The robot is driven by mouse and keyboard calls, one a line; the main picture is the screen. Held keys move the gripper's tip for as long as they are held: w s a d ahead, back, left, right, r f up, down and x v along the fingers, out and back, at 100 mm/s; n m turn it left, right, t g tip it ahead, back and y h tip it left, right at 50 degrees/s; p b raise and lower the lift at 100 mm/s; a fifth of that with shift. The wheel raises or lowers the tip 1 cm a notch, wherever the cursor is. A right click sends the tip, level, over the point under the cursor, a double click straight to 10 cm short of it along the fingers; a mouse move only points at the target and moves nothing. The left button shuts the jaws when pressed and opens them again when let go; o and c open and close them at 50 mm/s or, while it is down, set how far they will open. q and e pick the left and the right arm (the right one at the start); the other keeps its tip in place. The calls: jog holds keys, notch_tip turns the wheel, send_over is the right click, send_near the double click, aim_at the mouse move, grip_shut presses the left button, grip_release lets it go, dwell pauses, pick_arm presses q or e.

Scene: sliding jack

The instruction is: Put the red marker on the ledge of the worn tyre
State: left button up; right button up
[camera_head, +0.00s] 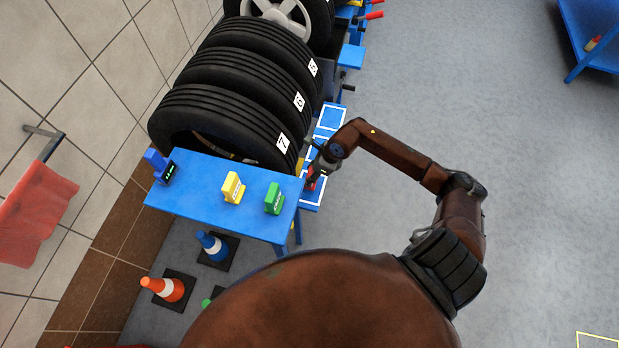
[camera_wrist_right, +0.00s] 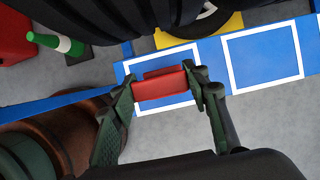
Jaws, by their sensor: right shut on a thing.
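My right gripper (camera_head: 318,170) is shut on the red marker (camera_head: 311,184), beside the tyre numbered 7 (camera_head: 215,112). In the right wrist view, the fingers (camera_wrist_right: 160,88) clasp the red marker (camera_wrist_right: 161,84) at its two ends. It is over a white-outlined square of the blue ledge (camera_wrist_right: 213,74); I cannot tell whether it touches. In the head view the ledge (camera_head: 318,142) runs along the tyres. Tyres 6 (camera_head: 245,80) and 5 (camera_head: 262,42) stand behind tyre 7. I cannot tell which tyre is worn. My left gripper is not in view.
A blue table (camera_head: 205,200) holds a yellow marker (camera_head: 232,187), a green marker (camera_head: 273,198) and a small device with a dark screen (camera_head: 168,172). The grey floor at the right is mostly clear.

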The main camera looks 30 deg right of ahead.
jog(key=shift+f, duration=1.6)
jog(key=shift+s+f+b, duration=0.1)
jog(key=shift+f+b, duration=0.05)
jog(key=shift+b, duration=0.2)
jog(key=o, duration=1.2)
jog(key=shift+c, duration=0.2)
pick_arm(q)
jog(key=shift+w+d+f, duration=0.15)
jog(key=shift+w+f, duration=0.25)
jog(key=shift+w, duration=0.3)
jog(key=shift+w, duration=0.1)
pick_arm(e)
jog(key=shift+r, duration=0.25)
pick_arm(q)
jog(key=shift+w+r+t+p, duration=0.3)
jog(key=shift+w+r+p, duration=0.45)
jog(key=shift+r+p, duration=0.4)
pick_arm(e)
jog(key=v, duration=1.1)
jog(key=shift+s+d+r, duration=0.15)
jog(key=shift+d+r, duration=0.05)
jog(key=shift+r, duration=0.15)
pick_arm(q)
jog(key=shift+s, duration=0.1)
